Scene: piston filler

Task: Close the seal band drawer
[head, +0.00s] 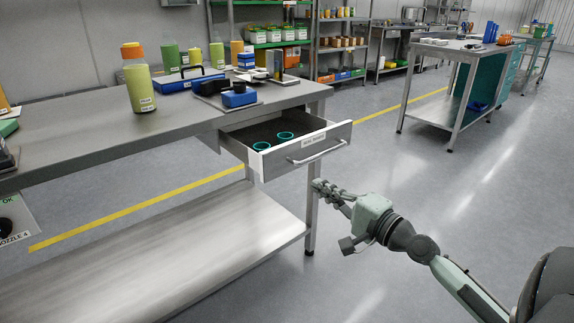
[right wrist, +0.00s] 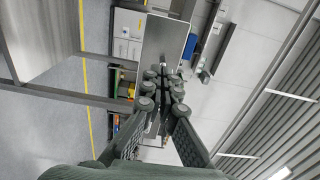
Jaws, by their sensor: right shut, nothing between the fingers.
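The seal band drawer (head: 262,161) hangs open under the right end of the steel workbench. It has a grey front with a white label and a bar handle (head: 318,152). Two teal rings (head: 285,136) lie inside on a dark bottom. My right gripper (head: 318,186) is shut and empty, in front of the drawer and lower than the handle in the head view, apart from it. In the right wrist view the closed fingers (right wrist: 168,78) point toward a grey panel (right wrist: 163,40); I cannot tell surely whether it is the drawer front. My left gripper is not in view.
The workbench (head: 100,130) carries bottles (head: 138,88), a blue case (head: 187,82) and a blue block (head: 239,97). Its leg (head: 311,215) stands just left of my right gripper. A lower shelf (head: 190,255) lies beneath. The floor to the right is clear up to another table (head: 460,50).

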